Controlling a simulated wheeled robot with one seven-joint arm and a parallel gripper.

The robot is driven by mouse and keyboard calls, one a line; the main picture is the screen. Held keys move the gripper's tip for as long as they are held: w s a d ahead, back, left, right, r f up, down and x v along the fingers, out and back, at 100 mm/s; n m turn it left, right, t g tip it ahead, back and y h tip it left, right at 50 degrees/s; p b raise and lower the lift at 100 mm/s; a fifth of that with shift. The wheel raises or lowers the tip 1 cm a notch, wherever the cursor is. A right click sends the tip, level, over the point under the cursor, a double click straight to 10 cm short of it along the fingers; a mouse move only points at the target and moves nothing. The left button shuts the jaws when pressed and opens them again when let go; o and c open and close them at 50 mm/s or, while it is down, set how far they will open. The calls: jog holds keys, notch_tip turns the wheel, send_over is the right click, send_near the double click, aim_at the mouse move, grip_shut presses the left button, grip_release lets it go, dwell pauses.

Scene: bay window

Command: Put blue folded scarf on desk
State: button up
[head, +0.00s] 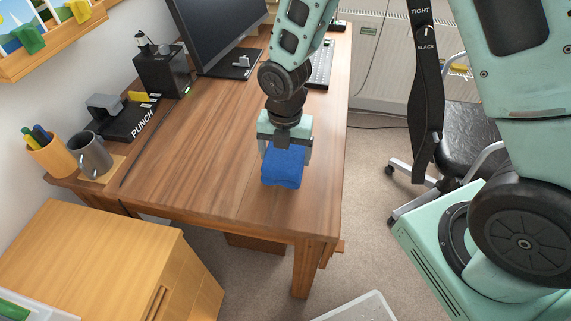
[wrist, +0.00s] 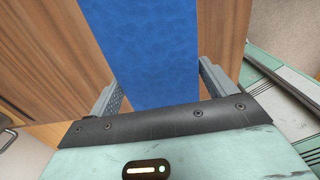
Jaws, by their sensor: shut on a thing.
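The blue folded scarf (head: 283,167) is between the fingers of my gripper (head: 285,149), which is shut on it. In the head view the scarf is over the front right part of the wooden desk (head: 215,180). I cannot tell whether its underside touches the desk top. In the wrist view the scarf (wrist: 154,50) fills the middle between the two grey fingers of my gripper (wrist: 158,88). Desk wood shows on both sides of it there.
A monitor (head: 222,35), keyboard (head: 321,65), black box (head: 162,72), hole punch (head: 125,118), grey mug (head: 90,153) and orange pen cup (head: 50,155) stand on the desk's left and back. The desk front is clear. A black chair (head: 470,135) is at right.

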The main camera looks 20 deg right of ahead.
jog(key=shift+f, duration=2.25)
jog(key=shift+f, duration=0.15)
jog(key=o, duration=0.9)
